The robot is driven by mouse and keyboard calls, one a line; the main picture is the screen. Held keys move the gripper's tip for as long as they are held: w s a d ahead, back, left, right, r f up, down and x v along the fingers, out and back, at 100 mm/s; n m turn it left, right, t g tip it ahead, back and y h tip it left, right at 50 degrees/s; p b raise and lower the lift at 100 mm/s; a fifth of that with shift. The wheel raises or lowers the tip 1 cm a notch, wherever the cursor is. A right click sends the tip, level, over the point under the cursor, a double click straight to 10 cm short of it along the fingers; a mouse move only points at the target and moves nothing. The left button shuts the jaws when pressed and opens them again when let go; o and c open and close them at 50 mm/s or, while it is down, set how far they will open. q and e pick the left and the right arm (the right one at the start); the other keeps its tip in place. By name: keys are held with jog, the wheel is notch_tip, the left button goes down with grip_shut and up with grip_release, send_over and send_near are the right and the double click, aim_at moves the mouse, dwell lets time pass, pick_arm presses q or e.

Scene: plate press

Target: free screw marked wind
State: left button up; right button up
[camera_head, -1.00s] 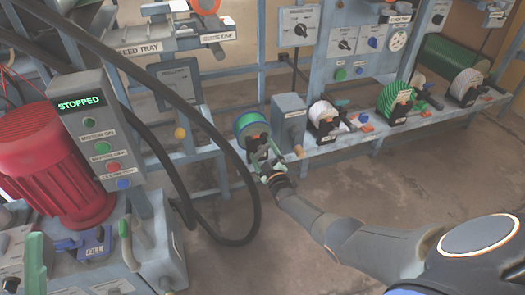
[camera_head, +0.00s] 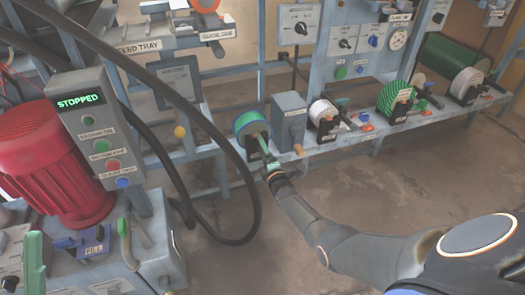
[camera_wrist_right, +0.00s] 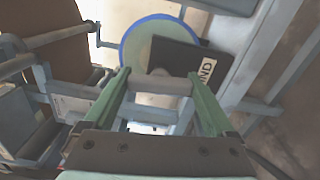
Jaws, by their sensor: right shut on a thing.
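A winding spool with a green face and blue rim (camera_head: 250,124) is mounted at the left end of the low shelf. In the right wrist view, the round face (camera_wrist_right: 142,44) sits behind a dark plate (camera_wrist_right: 178,55) with a white label (camera_wrist_right: 207,70), of which "IND" can be read. My right gripper (camera_head: 268,160) is in front of this spool. In the wrist view its green fingers (camera_wrist_right: 159,83) are shut on a grey cylindrical handle (camera_wrist_right: 165,85) that lies across between them. The screw itself cannot be made out.
A grey box (camera_head: 289,122) stands just right of the spool. More spools (camera_head: 323,112) line the shelf to the right. A thick black hose (camera_head: 258,190) loops left of my gripper. A red motor (camera_head: 55,165) and a "STOPPED" panel (camera_head: 98,130) stand at left. The floor in front is clear.

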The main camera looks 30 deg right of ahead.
jog(key=n+b, duration=0.1)
jog(key=n, duration=0.3)
jog(key=shift+f+n, duration=0.15)
jog(key=shift+n, duration=0.15)
jog(key=shift+n+b, duration=1)
jog(key=shift+n, duration=1.2)
jog(key=o, duration=1.1)
jog(key=shift+c, duration=0.2)
jog(key=shift+s, duration=0.1)
